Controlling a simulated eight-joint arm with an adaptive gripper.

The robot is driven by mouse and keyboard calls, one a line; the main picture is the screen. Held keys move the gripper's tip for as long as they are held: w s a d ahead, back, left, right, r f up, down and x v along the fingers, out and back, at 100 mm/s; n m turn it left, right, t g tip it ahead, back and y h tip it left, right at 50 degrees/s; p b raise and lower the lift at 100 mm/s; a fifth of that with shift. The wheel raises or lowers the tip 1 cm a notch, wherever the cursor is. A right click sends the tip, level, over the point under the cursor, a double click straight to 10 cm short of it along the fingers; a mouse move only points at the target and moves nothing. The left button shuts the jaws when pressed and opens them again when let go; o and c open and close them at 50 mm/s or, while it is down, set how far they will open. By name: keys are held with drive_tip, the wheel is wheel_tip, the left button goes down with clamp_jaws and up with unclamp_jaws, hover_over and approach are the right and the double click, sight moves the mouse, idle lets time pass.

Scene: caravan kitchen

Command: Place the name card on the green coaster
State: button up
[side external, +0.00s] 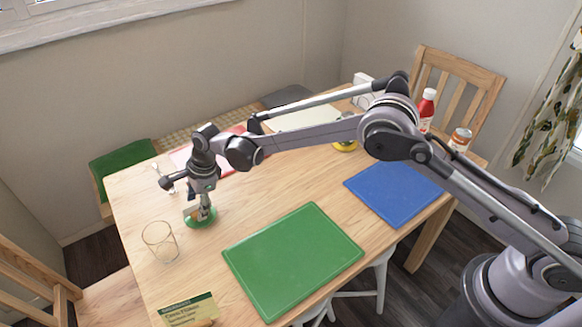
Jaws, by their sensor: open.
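The green coaster (201,224) lies on the wooden table, on the left side of the side external view. My gripper (204,213) points down right over it, with its fingertips close to its surface. The gripper is open. A small pale piece (190,211), which looks like the name card, stands at the left of the fingers, over or on the coaster. The fingers partly hide it, and I cannot tell whether it touches them.
A clear glass (160,241) stands left of the coaster. A green board (291,260) and a blue board (395,193) lie on the table (240,215).

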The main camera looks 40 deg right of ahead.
drive_tip(key=v, duration=1.1)
drive_tip(key=s+d+r+n+t, duration=0.1)
drive_tip(key=s+d+r+n, duration=0.35)
drive_tip(key=d+r, duration=0.35)
drive_tip(key=s+d+r+n+t, duration=0.1)
drive_tip(key=s+d+r+n, duration=0.4)
drive_tip(key=d, duration=0.5)
drive_tip(key=s+d+f+n+t+h, duration=0.1)
drive_tip(key=s+d+n, duration=0.3)
drive_tip(key=s, duration=0.5)
drive_tip(key=s+d+f+n+t+h, duration=0.1)
drive_tip(key=s+d+n, duration=0.3)
drive_tip(key=s+d, duration=0.5)
drive_tip(key=shift+s+d+f+t+h, duration=0.15)
drive_tip(key=shift+s+f+t+h, duration=0.15)
drive_tip(key=shift+s+t, duration=0.35)
